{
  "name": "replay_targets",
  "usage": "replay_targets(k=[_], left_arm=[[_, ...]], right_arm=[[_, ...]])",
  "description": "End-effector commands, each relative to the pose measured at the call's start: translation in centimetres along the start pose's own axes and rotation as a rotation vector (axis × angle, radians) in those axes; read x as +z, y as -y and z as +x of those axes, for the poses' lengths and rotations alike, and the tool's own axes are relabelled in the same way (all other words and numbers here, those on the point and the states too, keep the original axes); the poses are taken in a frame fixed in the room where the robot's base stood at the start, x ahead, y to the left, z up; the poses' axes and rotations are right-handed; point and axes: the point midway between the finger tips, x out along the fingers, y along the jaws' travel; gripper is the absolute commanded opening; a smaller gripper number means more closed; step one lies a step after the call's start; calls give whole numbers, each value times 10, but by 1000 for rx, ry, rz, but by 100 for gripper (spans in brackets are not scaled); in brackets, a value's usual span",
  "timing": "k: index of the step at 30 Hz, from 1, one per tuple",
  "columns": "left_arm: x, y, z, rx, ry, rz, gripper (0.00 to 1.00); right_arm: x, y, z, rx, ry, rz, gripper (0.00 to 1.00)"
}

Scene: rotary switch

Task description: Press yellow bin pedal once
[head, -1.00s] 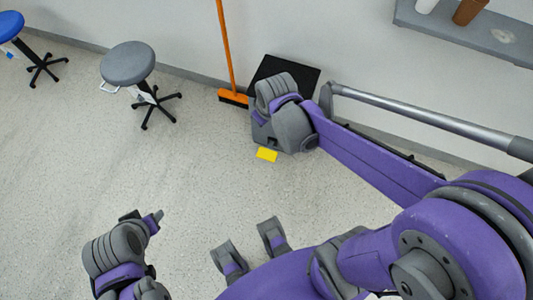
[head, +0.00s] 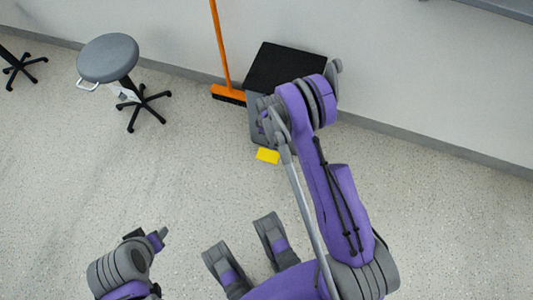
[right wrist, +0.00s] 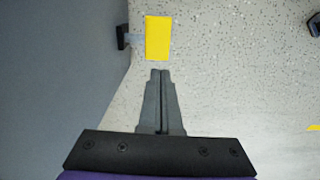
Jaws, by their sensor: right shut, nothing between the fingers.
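The yellow pedal (head: 267,155) sticks out low at the front of a grey bin with a black lid (head: 285,66), which stands against the wall. In the right wrist view the pedal (right wrist: 158,38) lies just beyond my right gripper's fingertips (right wrist: 160,72), nearly in line with them; a gap shows in the picture. That gripper is shut and empty. The bin's grey side (right wrist: 60,75) fills the left of that view. In the head view my right arm covers part of the bin and hides the fingers. My left gripper (head: 147,238) is at lower left, away from the bin; its jaws are unclear.
An orange broom (head: 221,50) leans left of the bin. A grey stool (head: 108,60) stands further left, with part of another at the edge. The floor (head: 190,180) before the bin is open. A small yellow patch (right wrist: 314,128) shows at the right wrist view's edge.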

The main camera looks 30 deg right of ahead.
Motion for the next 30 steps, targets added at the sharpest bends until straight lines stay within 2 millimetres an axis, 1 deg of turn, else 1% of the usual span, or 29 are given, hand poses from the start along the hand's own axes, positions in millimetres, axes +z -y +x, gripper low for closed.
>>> replay_targets(k=[1,3,6,9,17,20,22,26,30], left_arm=[[2,0,7,0,2,0,50],[2,0,10,0,3,0,50],[3,0,12,0,3,0,50],[3,0,13,0,3,0,50],[3,0,12,0,3,0,50],[3,0,13,0,4,0,50],[4,0,15,0,4,0,50],[5,0,22,0,5,0,50],[7,0,30,0,6,0,50]], right_arm=[[2,-2,19,-6,6,-10,0],[5,-2,32,-12,11,-23,0],[7,-2,43,-17,15,-33,0],[8,-2,46,-18,16,-37,0],[7,-2,45,-18,16,-37,0],[7,-2,49,-18,16,-37,0],[7,-2,55,-18,16,-37,0],[8,-2,77,-18,16,-37,0],[8,-2,108,-17,16,-37,0]])
